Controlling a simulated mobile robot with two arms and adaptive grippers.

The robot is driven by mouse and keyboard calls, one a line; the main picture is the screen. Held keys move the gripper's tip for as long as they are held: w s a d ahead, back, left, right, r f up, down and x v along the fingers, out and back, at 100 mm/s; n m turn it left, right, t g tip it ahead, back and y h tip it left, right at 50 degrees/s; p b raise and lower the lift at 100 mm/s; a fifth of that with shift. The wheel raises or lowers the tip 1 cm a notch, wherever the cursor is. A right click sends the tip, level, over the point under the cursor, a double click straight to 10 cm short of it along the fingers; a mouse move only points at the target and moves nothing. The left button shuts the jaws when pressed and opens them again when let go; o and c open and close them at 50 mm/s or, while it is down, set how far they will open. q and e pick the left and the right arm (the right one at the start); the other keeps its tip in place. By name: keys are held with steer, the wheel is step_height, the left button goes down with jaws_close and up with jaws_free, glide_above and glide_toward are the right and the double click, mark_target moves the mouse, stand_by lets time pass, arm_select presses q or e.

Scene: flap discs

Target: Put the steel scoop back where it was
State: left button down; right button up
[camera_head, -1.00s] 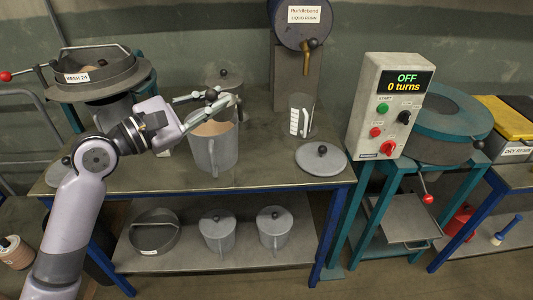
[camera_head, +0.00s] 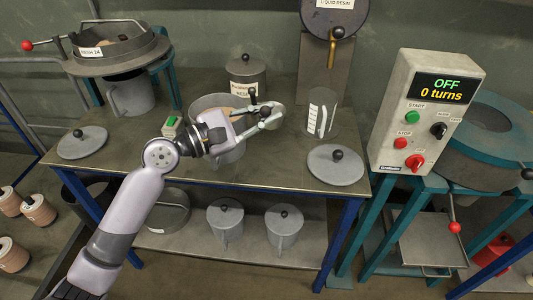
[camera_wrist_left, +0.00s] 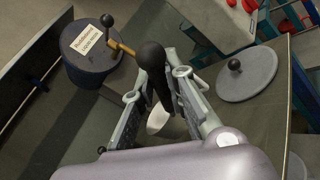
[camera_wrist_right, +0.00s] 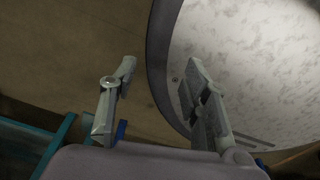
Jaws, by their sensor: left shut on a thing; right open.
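The steel scoop shows in the left wrist view by its black handle (camera_wrist_left: 152,65), which stands between the fingers of my left gripper (camera_wrist_left: 160,85). Its pale steel part below is mostly hidden. In the head view my left gripper (camera_head: 264,112) is shut on the scoop above the table, at the right rim of the large grey pot (camera_head: 205,102). The scoop's dark handle (camera_head: 253,97) points up, and its grey bowl is partly behind the fingers. My right gripper (camera_wrist_right: 160,85) is open and empty in the right wrist view, beside a large pale speckled round surface (camera_wrist_right: 245,65).
A lidded canister (camera_head: 246,74) stands behind the pot. A clear measuring jug (camera_head: 321,114) and a loose lid (camera_head: 335,166) are to the right. Another lid (camera_head: 82,142) lies left, near the sieve (camera_head: 112,48). The control box (camera_head: 423,112) stands right. The table's front middle is clear.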

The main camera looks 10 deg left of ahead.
arm_select(q)
step_height(320, 180, down, 10)
steer(key=b, duration=0.2)
steer(key=shift+d+f, duration=0.2)
steer(key=shift+f, duration=0.05)
arm_select(e)
steer(key=f, duration=0.1)
steer(key=d+f, duration=0.1)
steer(key=f, duration=0.1)
steer(key=shift+w+d, duration=0.15)
steer(key=shift+w, duration=0.05)
arm_select(q)
steer(key=shift+w, duration=0.1)
steer(key=shift+f+b, duration=0.15)
steer(key=shift+b, duration=0.15)
steer(key=c, duration=2.1)
jaws_free()
steer(key=shift+f, duration=0.1)
steer(key=o, duration=0.5)
